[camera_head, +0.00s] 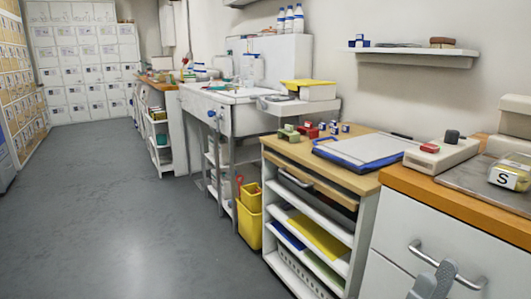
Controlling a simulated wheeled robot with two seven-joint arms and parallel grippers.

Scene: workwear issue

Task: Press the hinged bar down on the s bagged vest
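The bagged vest (511,175) is a clear bag with yellowish contents and a white label marked S. It lies on a grey plate (470,180) on the wooden-topped counter at the right edge. A pale device (443,153) with a black knob and a red part stands left of the bag. A second pale block (514,118) stands behind the bag; I cannot tell which of these carries the hinged bar. My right gripper (435,279) is at the bottom right, in front of the white drawer, below the counter top and away from the bag. Its finger gap is unclear. My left gripper is out of view.
A metal drawer handle (440,262) sticks out beside my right gripper. A lower wooden bench (290,152) to the left holds a blue-edged board (365,150) and small coloured blocks. A wall shelf (415,58) hangs above. The grey floor (130,200) at left is clear.

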